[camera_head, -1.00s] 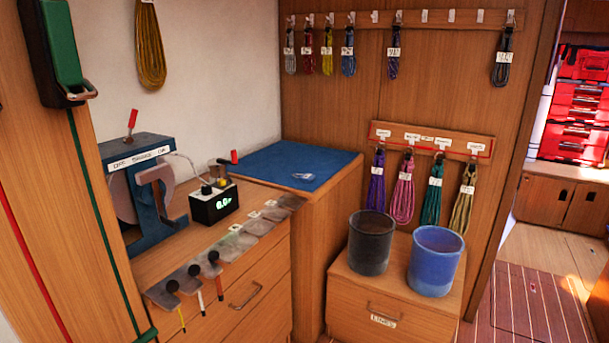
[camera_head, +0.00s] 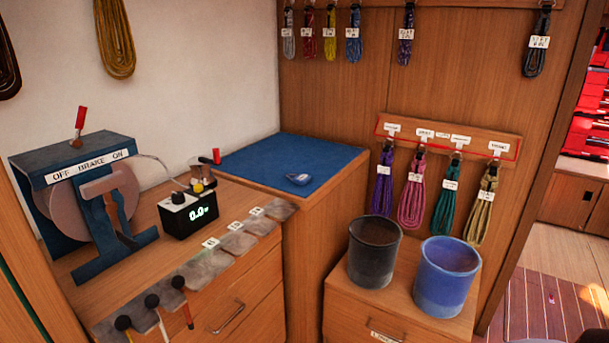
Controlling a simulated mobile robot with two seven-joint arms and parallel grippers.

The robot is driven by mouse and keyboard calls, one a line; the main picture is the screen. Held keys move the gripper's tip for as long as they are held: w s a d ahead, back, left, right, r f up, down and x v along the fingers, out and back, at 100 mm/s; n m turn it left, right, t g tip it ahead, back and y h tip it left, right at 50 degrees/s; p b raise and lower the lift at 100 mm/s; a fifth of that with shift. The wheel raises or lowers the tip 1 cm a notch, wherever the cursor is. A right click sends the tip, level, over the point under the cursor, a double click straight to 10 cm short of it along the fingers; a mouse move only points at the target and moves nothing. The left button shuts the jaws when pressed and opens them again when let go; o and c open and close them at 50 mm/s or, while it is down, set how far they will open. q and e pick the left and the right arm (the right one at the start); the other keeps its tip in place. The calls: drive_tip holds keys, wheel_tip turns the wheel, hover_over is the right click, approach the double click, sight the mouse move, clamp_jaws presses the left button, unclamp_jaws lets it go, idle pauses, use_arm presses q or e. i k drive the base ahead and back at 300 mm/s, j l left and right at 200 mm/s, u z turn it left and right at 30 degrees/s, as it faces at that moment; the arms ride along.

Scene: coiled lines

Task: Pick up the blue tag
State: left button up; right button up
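A small blue-grey, teardrop-shaped item (camera_head: 299,180) lies on the blue mat (camera_head: 265,158) on top of the corner cabinet. It may be the blue tag, but it is too small to be sure. Nothing touches it except the mat. Neither of my grippers is in view.
Left of the mat stand a blue brake winch (camera_head: 75,160) and a black box with a display (camera_head: 188,212). A black bucket (camera_head: 374,255) and a blue bucket (camera_head: 442,285) stand on a lower cabinet. Coiled lines hang on the wall racks (camera_head: 450,140). Floor shows at right.

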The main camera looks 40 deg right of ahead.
sight(302, 179)
drive_tip(key=i+l, duration=0.15)
drive_tip(key=l, duration=0.25)
drive_tip(key=i+l, duration=0.15)
drive_tip(key=l, duration=0.25)
drive_tip(key=i+l, duration=0.1)
drive_tip(key=l, duration=0.25)
drive_tip(key=i+l, duration=0.15)
drive_tip(key=l, duration=0.25)
